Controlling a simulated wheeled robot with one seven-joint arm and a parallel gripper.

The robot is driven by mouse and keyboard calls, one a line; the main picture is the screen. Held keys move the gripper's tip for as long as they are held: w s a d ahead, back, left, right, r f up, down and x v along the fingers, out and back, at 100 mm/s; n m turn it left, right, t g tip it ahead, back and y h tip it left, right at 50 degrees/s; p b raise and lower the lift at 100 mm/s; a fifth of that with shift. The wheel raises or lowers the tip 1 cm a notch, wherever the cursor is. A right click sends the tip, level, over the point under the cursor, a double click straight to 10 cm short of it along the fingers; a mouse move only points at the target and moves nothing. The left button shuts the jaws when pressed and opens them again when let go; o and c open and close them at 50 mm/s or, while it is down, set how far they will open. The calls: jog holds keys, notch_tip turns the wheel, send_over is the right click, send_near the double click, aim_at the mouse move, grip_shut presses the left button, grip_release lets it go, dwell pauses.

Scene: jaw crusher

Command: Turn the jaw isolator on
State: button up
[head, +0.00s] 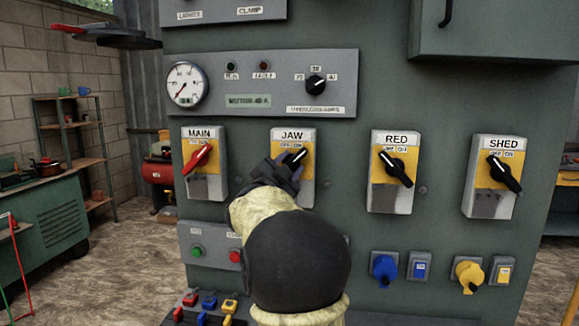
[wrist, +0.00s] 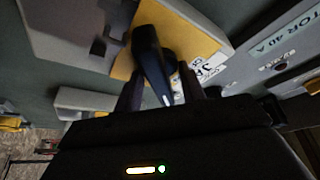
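The jaw isolator (head: 281,137) is a grey and yellow box labelled JAW on the green panel, left of its middle. Its black handle (head: 297,157) slants up to the right, its upper end near the ON side of the label. My gripper (head: 284,172) is at this handle and hides part of the box's lower front. In the wrist view the handle (wrist: 150,58) lies between the two fingers of my gripper (wrist: 160,92). A strip of label shows between the handle and the right finger, so the fingers look apart around it.
The MAIN isolator (head: 203,185) at left has a red handle slanting up right. The RED (head: 390,198) and SHED (head: 487,204) isolators at right have black handles slanting down right. A motor panel (head: 340,88) is above. Buttons and plugs sit below.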

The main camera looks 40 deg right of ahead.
jog(key=shift+a, duration=0.1)
jog(key=b+v, duration=0.1)
jog(key=v, duration=1.6)
jog(key=shift+b, duration=0.4)
jog(key=shift+a, duration=0.1)
